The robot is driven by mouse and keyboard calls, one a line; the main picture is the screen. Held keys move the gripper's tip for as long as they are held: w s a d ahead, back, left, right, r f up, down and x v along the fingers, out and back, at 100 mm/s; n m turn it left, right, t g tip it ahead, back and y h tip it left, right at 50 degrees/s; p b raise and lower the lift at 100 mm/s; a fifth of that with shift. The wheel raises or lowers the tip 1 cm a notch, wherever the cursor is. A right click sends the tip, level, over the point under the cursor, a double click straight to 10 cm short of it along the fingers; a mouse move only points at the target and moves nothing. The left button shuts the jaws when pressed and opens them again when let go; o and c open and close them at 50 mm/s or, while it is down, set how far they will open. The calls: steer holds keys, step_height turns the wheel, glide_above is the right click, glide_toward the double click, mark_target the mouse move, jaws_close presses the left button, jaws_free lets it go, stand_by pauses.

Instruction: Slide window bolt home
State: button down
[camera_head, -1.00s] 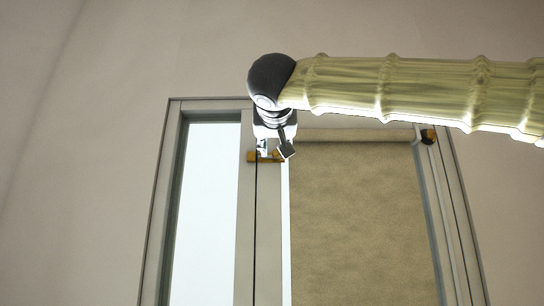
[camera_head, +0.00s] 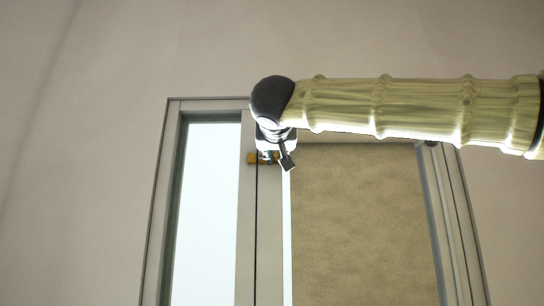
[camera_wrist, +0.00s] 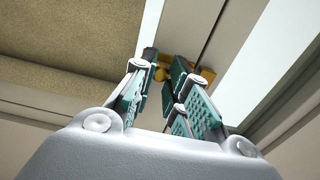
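The window bolt is a small brass-yellow bar (camera_head: 252,158) across the upper part of the window's upright frame, over the dark seam. My gripper (camera_head: 276,160) is at its right part and hides some of it. In the wrist view the brass bolt (camera_wrist: 207,75) lies beyond the fingertips, and a yellow knob (camera_wrist: 160,74) shows between them. My gripper (camera_wrist: 164,65) has its teal-padded fingers apart, on either side of the knob. I cannot tell whether the pads touch it.
A bright glass pane (camera_head: 208,210) is left of the upright frame. A tan blind (camera_head: 365,220) covers the right side, just below my arm. The pale window frame (camera_head: 245,220) runs down between them. The plain wall (camera_head: 90,150) is clear.

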stand_by(0.3)
steer(key=shift+w+a+p, duration=0.1)
steer(key=shift+a+p, duration=0.4)
steer(key=shift+a, duration=0.85)
steer(key=c, duration=1.5)
jaws_free()
steer(key=shift+w, duration=0.1)
steer(key=shift+o, duration=0.9)
steer(key=shift+w+f, duration=0.1)
steer(key=shift+w, duration=0.1)
steer(key=shift+s, duration=0.35)
